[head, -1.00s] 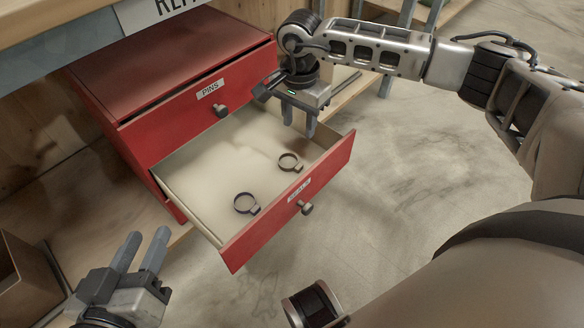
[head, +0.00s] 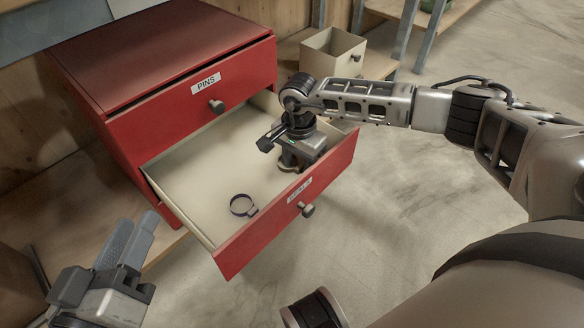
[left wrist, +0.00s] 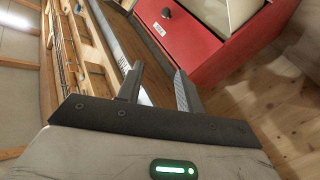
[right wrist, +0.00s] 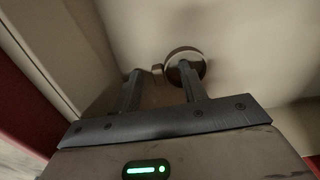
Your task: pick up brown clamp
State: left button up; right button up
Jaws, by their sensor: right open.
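The brown clamp (right wrist: 186,56) lies on the floor of the open lower drawer (head: 185,190). In the right wrist view its ring is by the right-hand fingertip, and its small tab shows between the fingers. My right gripper (right wrist: 160,68) is open and reaches down into the drawer over this clamp. In the head view the right gripper (head: 290,165) mostly hides it. I cannot tell whether the fingers touch it. A dark purplish clamp (head: 242,205) lies in the drawer, left of the right gripper. My left gripper (head: 136,222) is open and empty, left of the drawer.
The red cabinet (head: 160,60) has a shut upper drawer labelled PINS (head: 207,83). The lower drawer's front panel (head: 290,200) and side walls surround the right gripper. A beige open box (head: 333,52) stands behind. The floor to the right is clear.

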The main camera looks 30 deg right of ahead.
grip_shut()
jog(key=shift+r, duration=0.2)
